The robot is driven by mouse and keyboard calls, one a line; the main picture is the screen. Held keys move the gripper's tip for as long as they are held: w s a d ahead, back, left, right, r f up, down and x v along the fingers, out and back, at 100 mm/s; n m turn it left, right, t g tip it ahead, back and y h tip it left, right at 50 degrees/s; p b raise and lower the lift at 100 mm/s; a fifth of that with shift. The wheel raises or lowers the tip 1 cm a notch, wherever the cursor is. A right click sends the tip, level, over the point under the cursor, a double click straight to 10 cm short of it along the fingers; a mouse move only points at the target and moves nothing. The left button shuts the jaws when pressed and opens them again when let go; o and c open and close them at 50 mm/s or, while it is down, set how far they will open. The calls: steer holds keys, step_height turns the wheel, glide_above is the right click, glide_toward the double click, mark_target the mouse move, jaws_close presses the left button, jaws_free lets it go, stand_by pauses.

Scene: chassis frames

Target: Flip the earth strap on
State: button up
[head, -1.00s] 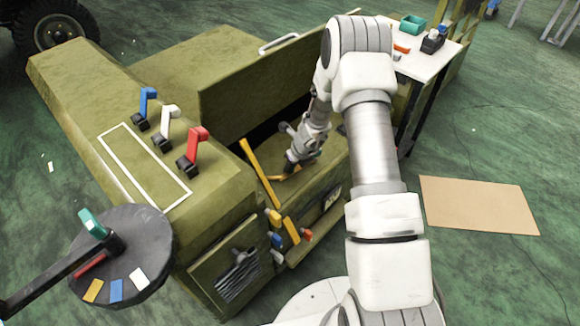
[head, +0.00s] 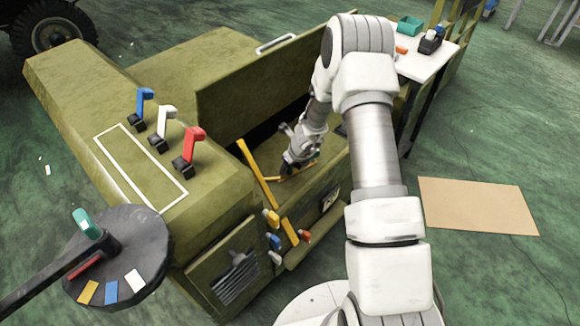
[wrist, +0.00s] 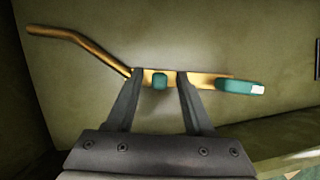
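The earth strap, as I take it, is a copper-coloured bar (wrist: 85,48) in the wrist view, bent at its left end, with a teal grip (wrist: 240,87) at its right end. A small teal knob (wrist: 160,81) sits at its middle. My gripper (wrist: 160,75) is open, with its fingertips at the bar on either side of the knob and gaps to it on both sides. In the head view my gripper (head: 297,165) is down inside the open green cabinet, where part of the bar (head: 299,173) shows under it; the fingers are mostly hidden.
Blue (head: 145,103), white (head: 164,122) and red (head: 191,147) levers stand on the cabinet top. A long yellow lever (head: 257,172) rises left of my gripper. A dark disc (head: 150,240) with a teal handle is at lower left. A white table (head: 425,67) stands behind right.

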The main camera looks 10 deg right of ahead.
steer(key=p+v, duration=0.7)
steer(key=v, duration=1)
steer(key=shift+r, duration=0.2)
